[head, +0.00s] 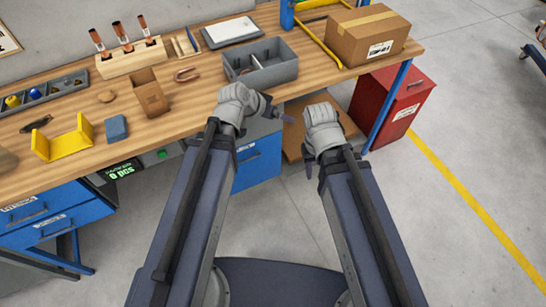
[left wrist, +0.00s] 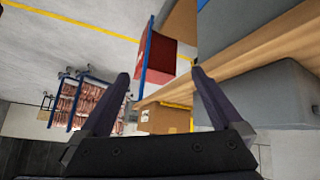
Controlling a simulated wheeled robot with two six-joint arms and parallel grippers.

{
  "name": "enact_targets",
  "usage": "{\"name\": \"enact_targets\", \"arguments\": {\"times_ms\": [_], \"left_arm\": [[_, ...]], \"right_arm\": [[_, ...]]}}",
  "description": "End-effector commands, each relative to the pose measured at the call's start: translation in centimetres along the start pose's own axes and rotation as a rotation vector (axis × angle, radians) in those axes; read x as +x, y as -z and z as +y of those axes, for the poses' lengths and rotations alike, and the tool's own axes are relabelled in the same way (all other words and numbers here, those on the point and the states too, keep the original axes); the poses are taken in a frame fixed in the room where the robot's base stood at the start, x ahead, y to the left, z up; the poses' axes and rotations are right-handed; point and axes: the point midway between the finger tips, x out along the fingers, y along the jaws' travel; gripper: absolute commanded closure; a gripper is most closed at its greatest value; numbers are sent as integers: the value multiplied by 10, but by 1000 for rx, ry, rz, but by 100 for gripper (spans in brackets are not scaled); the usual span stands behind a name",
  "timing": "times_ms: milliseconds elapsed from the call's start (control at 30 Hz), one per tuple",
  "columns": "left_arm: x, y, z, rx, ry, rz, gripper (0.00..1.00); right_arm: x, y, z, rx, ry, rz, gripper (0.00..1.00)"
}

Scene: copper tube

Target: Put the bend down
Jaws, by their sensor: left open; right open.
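A copper U-shaped bend (head: 187,74) lies on the wooden workbench (head: 195,100), left of the grey divided tray (head: 281,73). My left gripper (head: 279,108) is open at the bench's front edge, just in front of the tray and apart from the bend. In the left wrist view its two fingers (left wrist: 158,78) are spread with nothing between them. My right gripper (head: 309,166) is open beyond the bench's front edge, low and right of the left one. Its fingers are partly hidden by the wrist. Neither gripper holds the bend.
A small copper-coloured piece shows in the tray's left compartment. A wooden block (head: 131,60) with upright copper-tipped tools, an open cardboard box (head: 151,97), a blue block (head: 116,128) and a yellow holder (head: 65,140) stand left. A large carton (head: 367,36) stands right, a red cabinet (head: 391,105) beside the bench.

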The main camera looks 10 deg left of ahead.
Motion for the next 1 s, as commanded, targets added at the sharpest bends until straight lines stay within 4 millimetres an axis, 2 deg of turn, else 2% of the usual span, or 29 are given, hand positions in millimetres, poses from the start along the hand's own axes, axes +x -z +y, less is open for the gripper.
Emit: {"name": "enact_targets", "arguments": {"times_ms": [33,100,200,300,500,1000], "left_arm": [[6,-26,29,9,-14,-135,0],[6,-61,52,-4,14,-319,0],[-5,-100,70,-27,101,-523,0],[-18,-123,76,-49,195,-651,0],[-32,-138,79,-74,289,-740,0],[-32,-138,78,-76,288,-740,0]], "right_arm": [[0,0,0,0,0,0,59],[0,0,0,0,0,0,59],[0,0,0,0,0,0,59],[0,0,0,0,0,0,59],[0,0,0,0,0,0,59],[0,0,0,0,0,0,59]]}}
